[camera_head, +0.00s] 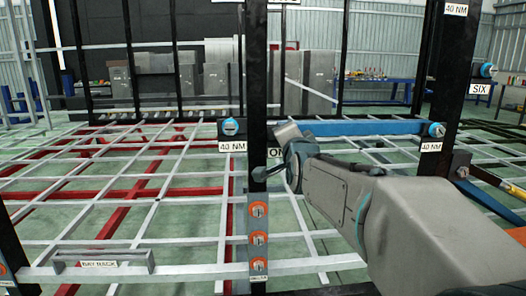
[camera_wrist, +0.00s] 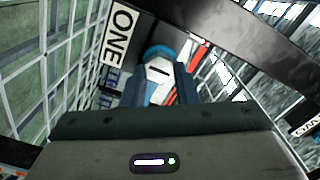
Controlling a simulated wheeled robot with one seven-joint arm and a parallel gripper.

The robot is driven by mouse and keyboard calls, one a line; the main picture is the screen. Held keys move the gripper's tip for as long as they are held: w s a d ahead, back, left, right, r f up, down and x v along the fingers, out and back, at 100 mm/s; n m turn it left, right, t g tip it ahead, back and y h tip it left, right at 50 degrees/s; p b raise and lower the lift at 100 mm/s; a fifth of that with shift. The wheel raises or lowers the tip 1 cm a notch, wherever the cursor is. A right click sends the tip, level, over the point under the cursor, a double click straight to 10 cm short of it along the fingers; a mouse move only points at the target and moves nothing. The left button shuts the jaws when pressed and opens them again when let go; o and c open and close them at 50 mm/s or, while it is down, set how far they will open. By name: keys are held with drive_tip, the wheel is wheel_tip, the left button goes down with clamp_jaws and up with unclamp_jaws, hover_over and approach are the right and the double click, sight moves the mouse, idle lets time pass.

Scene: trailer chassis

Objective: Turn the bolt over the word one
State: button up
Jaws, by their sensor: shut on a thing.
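The bolt (camera_wrist: 158,68) has a pale hex head with a dark slot and a blue ring around it. In the wrist view it lies between the fingers of my gripper (camera_wrist: 158,76), which is shut on it. The white label with the word ONE (camera_wrist: 121,33) is beside the bolt in the tilted wrist view. I cannot make out the held bolt clearly there.
Other blue-ringed bolts sit on the frame at left (camera_head: 229,126) and right (camera_head: 437,129), with 40 NM labels. A bolt over SIX (camera_head: 488,70) is at right. Orange-ringed bolts (camera_head: 259,239) line the post below. A grey bar (camera_head: 190,271) crosses the front.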

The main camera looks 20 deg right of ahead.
drive_tip(key=m+b, duration=0.2)
drive_tip(key=f+m+b, duration=0.1)
drive_tip(key=shift+m+b, duration=0.35)
drive_tip(key=shift+m, duration=0.05)
drive_tip(key=shift+o, duration=0.2)
drive_tip(key=m+b, duration=0.2)
drive_tip(key=m, duration=0.1)
drive_tip(key=shift+m, duration=0.3)
drive_tip(key=m+b, duration=0.1)
drive_tip(key=m, duration=0.2)
drive_tip(key=shift+m+b, duration=0.3)
drive_tip(key=shift+m, duration=0.1)
drive_tip(key=shift+c, duration=0.2)
drive_tip(key=shift+a+r+m+b, duration=0.15)
drive_tip(key=shift+m+b, duration=0.35)
drive_tip(key=shift+m, duration=4.1)
drive_tip(key=shift+a+f+m+b, duration=0.1)
drive_tip(key=shift+m+b, duration=0.35)
drive_tip(key=shift+m, duration=4.15)
drive_tip(key=shift+r, duration=0.1)
drive_tip(key=o, duration=1)
drive_tip(key=shift+r, duration=0.1)
